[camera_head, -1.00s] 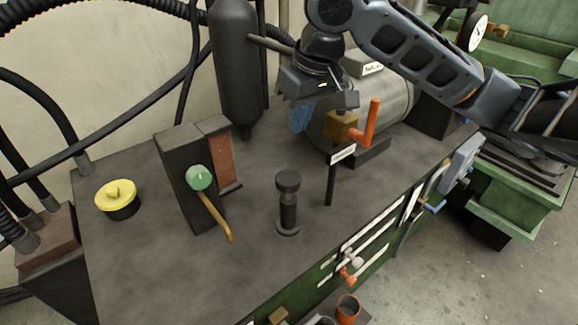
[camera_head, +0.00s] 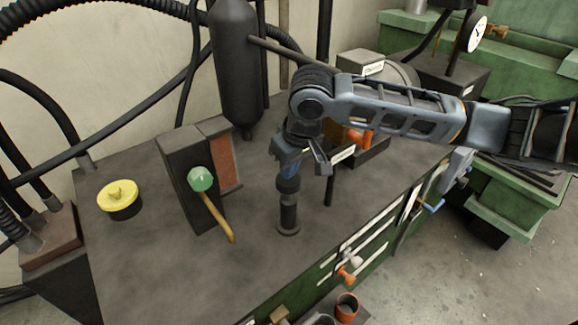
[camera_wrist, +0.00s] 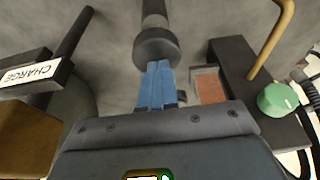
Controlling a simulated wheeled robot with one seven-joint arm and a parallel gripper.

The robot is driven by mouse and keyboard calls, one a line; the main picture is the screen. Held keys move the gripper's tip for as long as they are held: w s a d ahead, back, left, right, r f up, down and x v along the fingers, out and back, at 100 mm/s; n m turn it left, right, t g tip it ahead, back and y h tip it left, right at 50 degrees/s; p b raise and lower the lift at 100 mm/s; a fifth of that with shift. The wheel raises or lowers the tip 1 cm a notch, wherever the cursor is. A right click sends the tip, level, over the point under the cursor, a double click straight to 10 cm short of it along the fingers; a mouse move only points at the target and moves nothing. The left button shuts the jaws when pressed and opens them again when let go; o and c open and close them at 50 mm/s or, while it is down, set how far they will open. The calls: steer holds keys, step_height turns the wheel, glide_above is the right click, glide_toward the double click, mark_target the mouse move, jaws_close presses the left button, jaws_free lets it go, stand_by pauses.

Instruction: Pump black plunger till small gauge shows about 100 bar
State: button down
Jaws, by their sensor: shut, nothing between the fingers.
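The black plunger (camera_head: 288,213) stands upright on the dark bench top, with a round knob at its top. My gripper (camera_head: 288,176) is above the plunger, and its blue fingers are shut and empty. In the wrist view the shut fingers (camera_wrist: 158,68) reach to the edge of the plunger knob (camera_wrist: 155,47); I cannot tell whether they touch it. A round white-faced gauge (camera_head: 477,34) with a dark needle stands at the upper right; its reading is too small to make out, and I cannot tell whether it is the small gauge.
A dark block with a green knob (camera_head: 200,179) and a brass lever (camera_head: 219,220) stands left of the plunger. A yellow cap (camera_head: 119,195) is farther left. A sign reading CHARGE (camera_wrist: 34,74) and an orange handle (camera_head: 358,137) are to the plunger's right in the head view.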

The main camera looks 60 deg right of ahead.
mark_target(291, 182)
steer(key=shift+f, duration=0.25)
steer(key=shift+s+f+b, duration=0.1)
steer(key=shift+f+b, duration=1.35)
steer(key=shift+f, duration=1)
steer(key=v, duration=0.8)
steer(key=shift+r, duration=0.25)
